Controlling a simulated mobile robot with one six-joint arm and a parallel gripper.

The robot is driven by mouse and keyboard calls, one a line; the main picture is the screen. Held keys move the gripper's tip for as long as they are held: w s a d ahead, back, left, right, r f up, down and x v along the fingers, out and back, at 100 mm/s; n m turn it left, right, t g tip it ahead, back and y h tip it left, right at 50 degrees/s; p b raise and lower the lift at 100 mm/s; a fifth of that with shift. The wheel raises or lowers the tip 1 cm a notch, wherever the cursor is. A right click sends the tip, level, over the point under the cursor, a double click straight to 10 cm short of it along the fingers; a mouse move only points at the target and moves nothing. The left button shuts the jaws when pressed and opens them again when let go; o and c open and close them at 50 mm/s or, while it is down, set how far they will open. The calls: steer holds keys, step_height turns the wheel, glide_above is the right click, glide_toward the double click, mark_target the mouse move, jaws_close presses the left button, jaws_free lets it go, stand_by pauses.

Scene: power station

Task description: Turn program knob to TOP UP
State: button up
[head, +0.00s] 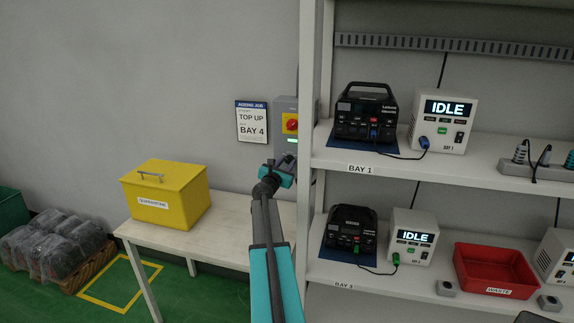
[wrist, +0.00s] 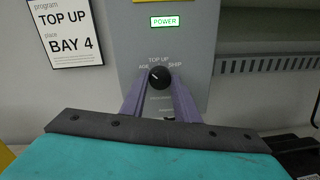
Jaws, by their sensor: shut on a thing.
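The program knob (wrist: 159,77) is round and black, on a grey control panel (wrist: 195,45) in the wrist view. Lower labels are partly covered. My gripper (wrist: 158,88) is shut on the knob, a purple finger at each side. In the head view my gripper (head: 275,168) is at the lower part of the panel (head: 285,105) and hides the knob.
A lit green POWER sign (wrist: 165,21) is above the knob. A job card (head: 252,121) reads TOP UP, BAY 4. A red-and-yellow switch (head: 291,123) is higher on the panel. A shelf upright (head: 308,60) stands close at right. A yellow quarantine box (head: 165,195) sits on the table (head: 235,235).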

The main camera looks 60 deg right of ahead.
steer(key=m+b, duration=0.2)
steer(key=b, duration=0.1)
steer(key=m+b, duration=0.2)
steer(key=m, duration=0.1)
steer(key=shift+w+a+f+b, duration=0.15)
steer(key=shift+w+f+b, duration=0.05)
steer(key=shift+b, duration=0.2)
steer(key=m+b, duration=0.3)
steer(key=shift+r+m+y, duration=0.2)
steer(key=shift+m+y, duration=0.1)
steer(key=o, duration=1)
steer(key=shift+a+r, duration=0.1)
steer(key=shift+o, duration=0.2)
steer(key=shift+s, duration=0.1)
steer(key=shift+s, duration=0.15)
